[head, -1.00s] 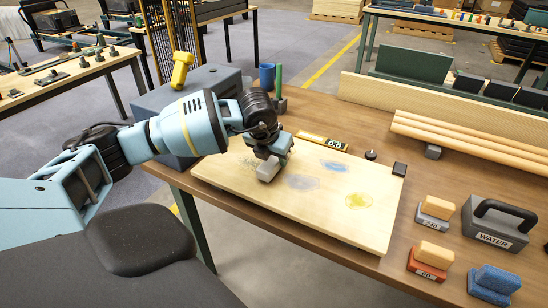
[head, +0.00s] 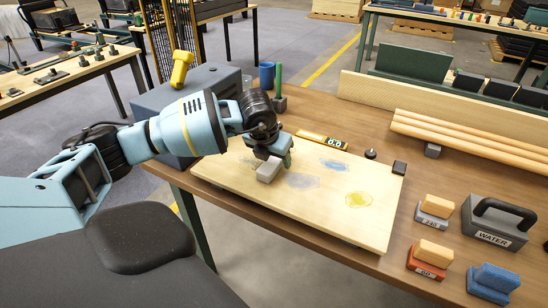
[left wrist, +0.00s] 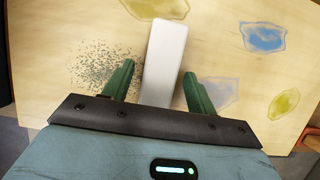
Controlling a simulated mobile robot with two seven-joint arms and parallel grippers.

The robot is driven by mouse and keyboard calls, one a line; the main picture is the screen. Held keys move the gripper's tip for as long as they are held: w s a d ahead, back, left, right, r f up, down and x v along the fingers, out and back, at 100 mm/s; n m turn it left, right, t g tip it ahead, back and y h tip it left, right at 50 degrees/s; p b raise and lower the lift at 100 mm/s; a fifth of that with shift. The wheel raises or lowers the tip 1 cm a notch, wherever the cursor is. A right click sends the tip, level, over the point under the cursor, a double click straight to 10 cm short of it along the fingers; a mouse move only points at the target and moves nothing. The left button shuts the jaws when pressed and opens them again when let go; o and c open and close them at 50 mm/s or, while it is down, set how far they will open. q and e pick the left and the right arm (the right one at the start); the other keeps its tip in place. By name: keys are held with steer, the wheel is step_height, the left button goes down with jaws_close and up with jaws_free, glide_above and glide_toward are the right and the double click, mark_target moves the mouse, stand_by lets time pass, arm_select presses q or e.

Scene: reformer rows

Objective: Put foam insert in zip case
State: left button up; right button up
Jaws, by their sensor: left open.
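My left gripper (left wrist: 158,90) is open over the pale wooden board, with its two green fingers apart. A plain whitish-grey block (left wrist: 165,62) lies between and beyond the fingers, with a gap showing on each side. In the head view the block (head: 268,172) is beside my left gripper (head: 278,158), near the left part of the board. I cannot tell whether the block rests on the board. I see nothing that I can identify as a foam insert or a zip case. My right gripper is out of view.
The board (head: 330,215) bears grey specks and blue, violet and yellow patches. Sanding blocks (head: 430,258) and a grey WATER box (head: 490,237) stand to its right. Wooden rods (head: 470,140) lie behind. A grey case-like box (head: 165,118) stands left of the board.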

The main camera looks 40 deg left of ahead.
arm_select(q)
steer(key=v, duration=1.2)
